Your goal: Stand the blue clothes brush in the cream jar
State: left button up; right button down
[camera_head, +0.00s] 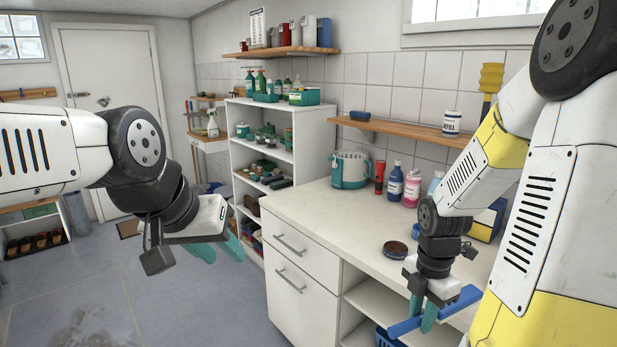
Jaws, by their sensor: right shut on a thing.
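The blue clothes brush (462,298) is in my right gripper (423,313), whose teal fingers are shut on it. It lies roughly level, slanting up to the right, in front of the white counter's open shelves.
On the white counter (315,207) stand a red flashlight (379,178), a blue bottle (395,182), a pink bottle (412,188) and a dark round dish (395,248). A wooden wall shelf (400,129) hangs above. The counter's front left top is clear.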

jog(key=w+a+f+m, duration=0.3)
jog(key=w+m, duration=0.3)
jog(key=m, duration=0.5)
jog(key=w+a+f+m, duration=0.3)
jog(key=w+a+m, duration=0.2)
jog(key=m, duration=0.6)
jog(key=shift+w+a+m, duration=0.25)
jog(key=shift+w+m, duration=0.15)
jog(key=shift+w, duration=0.65)
